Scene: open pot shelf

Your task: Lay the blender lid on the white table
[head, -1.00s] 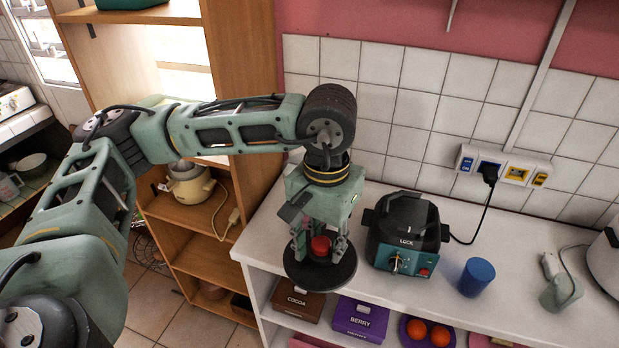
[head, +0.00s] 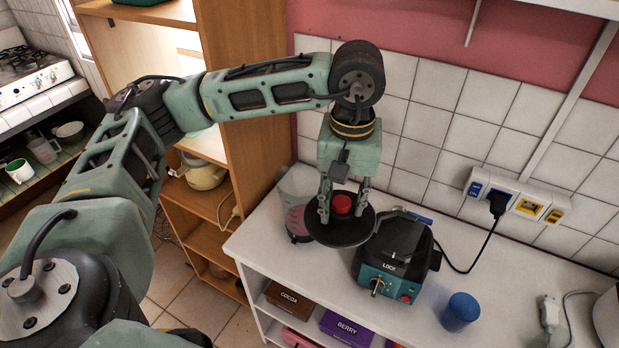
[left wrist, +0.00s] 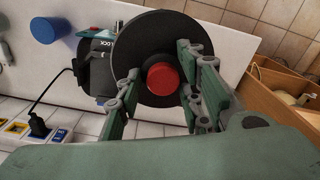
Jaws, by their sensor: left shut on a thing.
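The blender lid (head: 335,233) is a black disc with a red knob (head: 341,204) on top. My left gripper (head: 342,203) points down and is shut on the knob. It holds the lid roughly level, seemingly above the white table (head: 520,275), near its left end. In the left wrist view the lid (left wrist: 135,62) hides part of the table, and the red knob (left wrist: 162,78) sits between the fingers. How high the lid is above the table I cannot tell exactly. My right gripper is not in view.
A clear jug with pink contents (head: 297,222) stands just left of the lid, partly hidden. A black and teal LOCK appliance (head: 395,258) stands close on the right, overlapped by the lid's edge. A blue cup (head: 460,312) is farther right, with free tabletop around it.

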